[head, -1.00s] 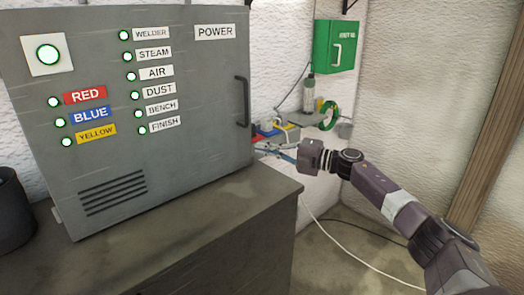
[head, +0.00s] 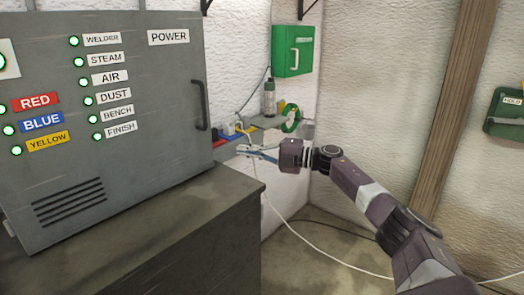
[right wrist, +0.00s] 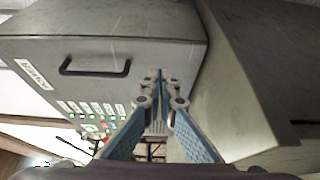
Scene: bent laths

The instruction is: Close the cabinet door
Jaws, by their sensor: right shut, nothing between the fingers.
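A large grey cabinet (head: 120,165) labelled POWER fills the left of the head view. Its front door has a dark handle (head: 201,105) near the right edge, and the handle also shows in the right wrist view (right wrist: 95,66). The door looks close to flush with the body, but I cannot tell whether it is fully shut. My right gripper (head: 243,150) is to the right of the door's edge, below handle height, apart from the handle. Its blue fingers are together and empty, as the right wrist view also shows (right wrist: 159,80). My left gripper is out of view.
The cabinet stands on a dark grey bench (head: 165,225). A small green wall cabinet (head: 293,50) hangs behind, above a shelf with a bottle (head: 269,98) and green tape (head: 291,119). A white cable (head: 330,257) runs over the floor. A wooden post (head: 452,120) stands at the right.

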